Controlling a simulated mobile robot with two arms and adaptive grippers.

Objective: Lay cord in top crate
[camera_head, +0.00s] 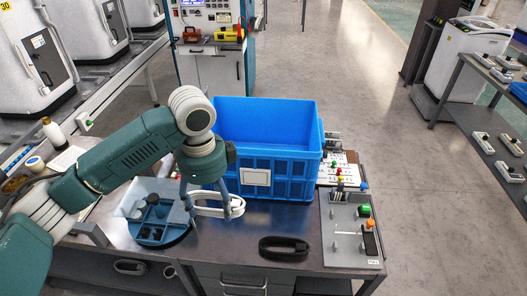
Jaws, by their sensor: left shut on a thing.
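My left gripper (208,212) hangs in front of the blue crate (266,149), to the left of its middle. Its fingers are shut on a white looped cord (236,204), which is held above the table. The blue crate stands at the back of the table, with its open top facing up and a pale label on its front. I cannot tell whether it is one crate or two stacked. The part of its inside that I see looks empty. A black coiled band or cable (284,246) lies on the table in front. My right gripper is not in view.
A round-edged organizer with grey-blue compartments (150,234) stands left of the gripper on the dark table (228,246). A grey control panel with coloured buttons (345,245) lies at the right. Small parts lie right of the crate. Bare table shows around the black coil.

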